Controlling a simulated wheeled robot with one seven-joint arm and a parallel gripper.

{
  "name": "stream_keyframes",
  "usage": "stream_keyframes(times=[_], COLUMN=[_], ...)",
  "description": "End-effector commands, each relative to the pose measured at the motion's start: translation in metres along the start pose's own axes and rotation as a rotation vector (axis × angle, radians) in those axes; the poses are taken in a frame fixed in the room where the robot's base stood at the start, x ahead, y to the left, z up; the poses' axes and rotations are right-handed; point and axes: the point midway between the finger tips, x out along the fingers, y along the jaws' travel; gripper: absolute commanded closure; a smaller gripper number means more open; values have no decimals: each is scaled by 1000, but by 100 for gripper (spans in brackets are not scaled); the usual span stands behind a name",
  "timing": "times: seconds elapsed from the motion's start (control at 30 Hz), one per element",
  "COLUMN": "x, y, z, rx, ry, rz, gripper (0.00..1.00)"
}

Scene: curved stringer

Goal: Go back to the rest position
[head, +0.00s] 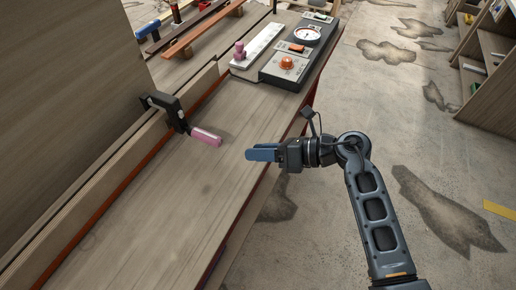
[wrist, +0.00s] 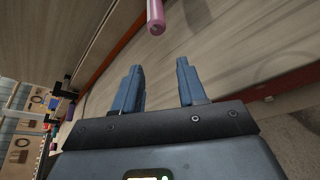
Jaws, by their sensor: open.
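My gripper (head: 262,153) is at the end of my arm over the right edge of the wooden bench (head: 175,215). Its blue fingers also show in the wrist view (wrist: 160,87), spread apart with nothing between them. A pink cylinder (head: 206,137) on a black bracket (head: 165,109) lies to the left of the gripper, with a clear gap between them. The pink cylinder also shows at the top of the wrist view (wrist: 155,17), beyond the fingers.
A control box (head: 272,75) with an orange button and a gauge stands at the bench's far end, beside a pale strip with a pink knob (head: 240,50). A tall wooden panel (head: 70,90) rises on the left. Stained floor (head: 400,130) lies open on the right, before shelves (head: 480,70).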

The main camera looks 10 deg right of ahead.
Motion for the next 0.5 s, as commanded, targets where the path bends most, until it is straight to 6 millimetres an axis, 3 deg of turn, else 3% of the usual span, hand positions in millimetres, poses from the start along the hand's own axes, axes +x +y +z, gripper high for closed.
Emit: stream_keyframes(times=[0.37, 0.5], x=[1, 3], y=[2, 22], z=[-1, -11], rx=[7, 80], ry=[-7, -84], rz=[4, 44], gripper=[59, 59])
